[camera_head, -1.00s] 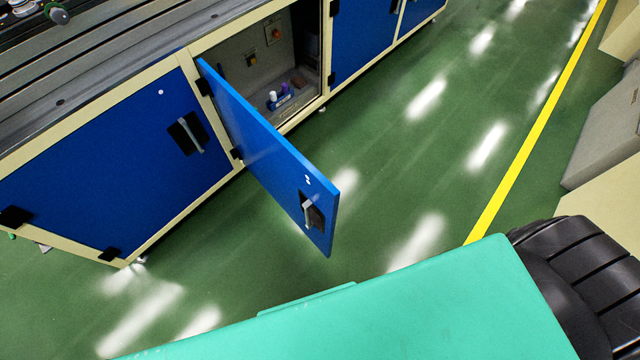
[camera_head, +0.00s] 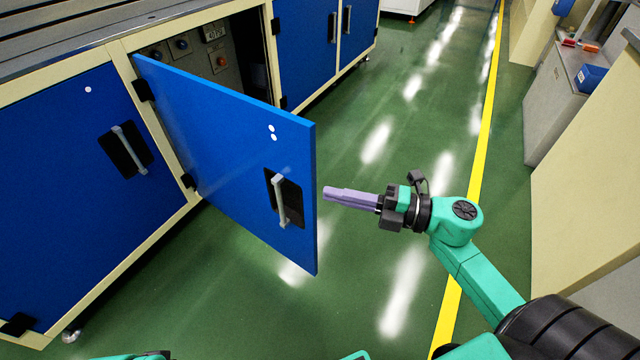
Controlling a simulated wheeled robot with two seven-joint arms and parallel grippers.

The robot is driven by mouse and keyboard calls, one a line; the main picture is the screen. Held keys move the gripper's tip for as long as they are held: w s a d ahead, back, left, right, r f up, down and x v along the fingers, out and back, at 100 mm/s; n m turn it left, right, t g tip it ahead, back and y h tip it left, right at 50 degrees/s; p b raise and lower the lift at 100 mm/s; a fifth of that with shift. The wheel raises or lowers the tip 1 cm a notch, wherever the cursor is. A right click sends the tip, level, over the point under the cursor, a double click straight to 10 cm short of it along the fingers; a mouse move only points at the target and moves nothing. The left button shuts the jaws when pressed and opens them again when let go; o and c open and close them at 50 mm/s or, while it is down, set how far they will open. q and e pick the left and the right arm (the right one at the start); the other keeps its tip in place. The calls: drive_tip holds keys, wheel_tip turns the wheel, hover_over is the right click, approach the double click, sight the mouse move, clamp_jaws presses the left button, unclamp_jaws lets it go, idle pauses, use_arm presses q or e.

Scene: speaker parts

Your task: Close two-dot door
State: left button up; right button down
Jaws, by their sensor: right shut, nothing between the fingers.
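The blue two-dot door (camera_head: 228,140) stands wide open, hinged at its left edge and swung out over the floor. Two white dots (camera_head: 272,132) and a recessed silver handle (camera_head: 280,200) show near its free edge. My right gripper (camera_head: 327,193) is shut and empty, with its purple fingers pointing left just right of the door's free edge. It looks close to the edge, but I cannot tell whether they touch. My left gripper is not in view.
The cabinet opening (camera_head: 200,52) behind the door shows switches on a back panel. A closed one-dot door (camera_head: 70,150) is on the left. Closed blue doors (camera_head: 305,45) stand beyond. Green floor is clear up to the yellow line (camera_head: 478,165); a beige cabinet (camera_head: 590,170) is at right.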

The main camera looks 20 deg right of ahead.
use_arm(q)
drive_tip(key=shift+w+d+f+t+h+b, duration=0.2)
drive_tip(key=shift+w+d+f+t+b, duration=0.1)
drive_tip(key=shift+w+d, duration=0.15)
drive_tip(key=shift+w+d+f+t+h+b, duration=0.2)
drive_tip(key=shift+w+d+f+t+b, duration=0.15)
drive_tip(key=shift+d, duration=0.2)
use_arm(e)
drive_tip(key=w+a, duration=0.1)
drive_tip(key=w, duration=0.5)
drive_tip(key=shift+a, duration=0.35)
